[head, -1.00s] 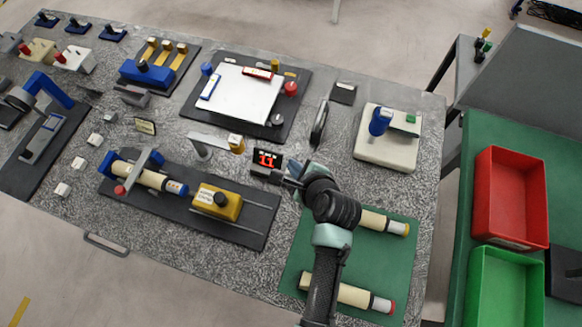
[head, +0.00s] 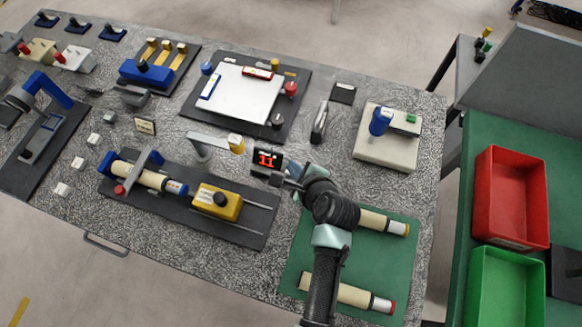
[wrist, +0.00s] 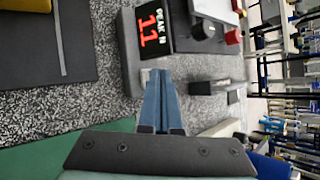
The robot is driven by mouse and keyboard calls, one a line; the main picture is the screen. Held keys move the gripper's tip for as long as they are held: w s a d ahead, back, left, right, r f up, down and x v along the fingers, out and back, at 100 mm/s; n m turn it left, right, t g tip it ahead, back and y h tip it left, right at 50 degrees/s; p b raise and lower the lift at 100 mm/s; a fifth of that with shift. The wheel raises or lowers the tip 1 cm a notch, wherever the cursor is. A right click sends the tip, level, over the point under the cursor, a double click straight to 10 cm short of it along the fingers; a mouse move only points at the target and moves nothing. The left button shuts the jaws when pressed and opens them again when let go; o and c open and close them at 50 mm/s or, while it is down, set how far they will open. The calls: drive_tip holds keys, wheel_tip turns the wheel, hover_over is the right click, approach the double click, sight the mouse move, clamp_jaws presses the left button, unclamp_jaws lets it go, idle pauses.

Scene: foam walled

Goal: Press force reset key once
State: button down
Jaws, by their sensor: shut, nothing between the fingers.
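The force display (head: 267,160) is a small dark box with a red "11" on the grey speckled table; the wrist view shows it close up with "PEAK N" beside the digits (wrist: 153,28). My gripper (head: 277,179) is at the near side of this box, low over the table.
A yellow block (head: 216,201) on a dark rail plate stands left of my gripper. A green mat (head: 345,268) with two cream cylinders lies under my arm. A clipboard fixture (head: 240,95) is behind, and a cream base (head: 385,150) stands right. Red and green bins are farther right.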

drive_tip(key=shift+f, duration=0.45)
drive_tip(key=shift+r, duration=0.15)
idle(0.4)
drive_tip(key=shift+r+p, duration=0.8)
drive_tip(key=shift+p, duration=0.15)
wheel_tip(320, 180, up, 5)
drive_tip(key=p, duration=0.5)
drive_tip(key=shift+p, duration=0.3)
